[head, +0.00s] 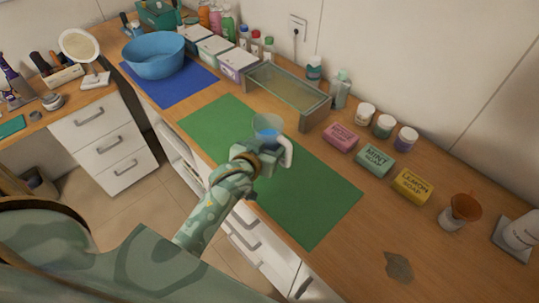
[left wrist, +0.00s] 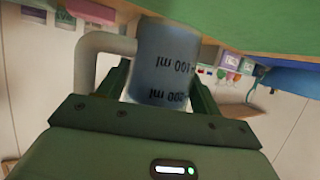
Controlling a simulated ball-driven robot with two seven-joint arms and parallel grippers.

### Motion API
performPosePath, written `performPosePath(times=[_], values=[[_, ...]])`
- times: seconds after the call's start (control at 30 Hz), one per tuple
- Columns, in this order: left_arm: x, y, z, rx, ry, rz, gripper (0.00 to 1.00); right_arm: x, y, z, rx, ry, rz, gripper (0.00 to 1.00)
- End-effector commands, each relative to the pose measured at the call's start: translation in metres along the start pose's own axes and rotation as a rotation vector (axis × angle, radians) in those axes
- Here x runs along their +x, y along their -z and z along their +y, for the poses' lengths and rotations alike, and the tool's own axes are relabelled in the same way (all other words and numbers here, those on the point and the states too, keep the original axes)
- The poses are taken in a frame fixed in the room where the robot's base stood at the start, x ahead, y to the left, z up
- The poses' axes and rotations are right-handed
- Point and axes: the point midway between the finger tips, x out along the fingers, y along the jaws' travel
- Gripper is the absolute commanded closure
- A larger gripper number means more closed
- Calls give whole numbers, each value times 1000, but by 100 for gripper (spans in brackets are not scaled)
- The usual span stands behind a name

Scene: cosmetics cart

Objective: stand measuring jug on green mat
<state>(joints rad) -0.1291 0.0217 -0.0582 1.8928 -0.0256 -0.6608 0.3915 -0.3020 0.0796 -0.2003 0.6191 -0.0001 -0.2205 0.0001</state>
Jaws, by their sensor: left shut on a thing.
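The measuring jug (head: 268,127) is clear with bluish contents and a pale handle (head: 286,152). My left gripper (head: 262,155) is shut on the jug, over the green mat (head: 318,199). In the left wrist view the jug (left wrist: 163,62) sits between the fingers, with black ml marks upside down in the picture and its handle to the left. The green mat (left wrist: 240,22) shows close by at the top of that view. I cannot tell whether the jug's base touches the mat. My right gripper is not in view.
A glass tray (head: 285,90) stands behind the mat. Pink, mint and yellow soap boxes (head: 375,160) lie to its right. A blue bowl (head: 155,54) stands on a blue mat at the back left. The mat's front right part is bare.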

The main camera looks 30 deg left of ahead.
Motion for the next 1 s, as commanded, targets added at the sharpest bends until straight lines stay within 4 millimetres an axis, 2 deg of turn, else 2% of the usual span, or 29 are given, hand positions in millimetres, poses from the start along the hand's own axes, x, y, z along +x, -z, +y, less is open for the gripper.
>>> performPosePath(times=[0.1, 0.3, 0.5, 0.87, 0.9, 0.97, 1.0], values=[[15, -8, 0, 0, -1, 3, 70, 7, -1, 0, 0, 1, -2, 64], [28, -14, -1, 0, -1, 3, 70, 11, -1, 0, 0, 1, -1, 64], [38, -41, 0, 0, -1, 1, 70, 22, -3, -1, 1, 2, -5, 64], [39, -43, 0, -1, -1, 2, 70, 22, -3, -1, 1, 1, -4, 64], [39, -44, 0, 0, -1, 0, 26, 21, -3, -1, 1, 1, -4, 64], [39, -44, 0, 0, -1, 0, 13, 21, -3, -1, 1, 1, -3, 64], [39, -44, 0, 0, -1, 0, 13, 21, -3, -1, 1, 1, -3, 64]])
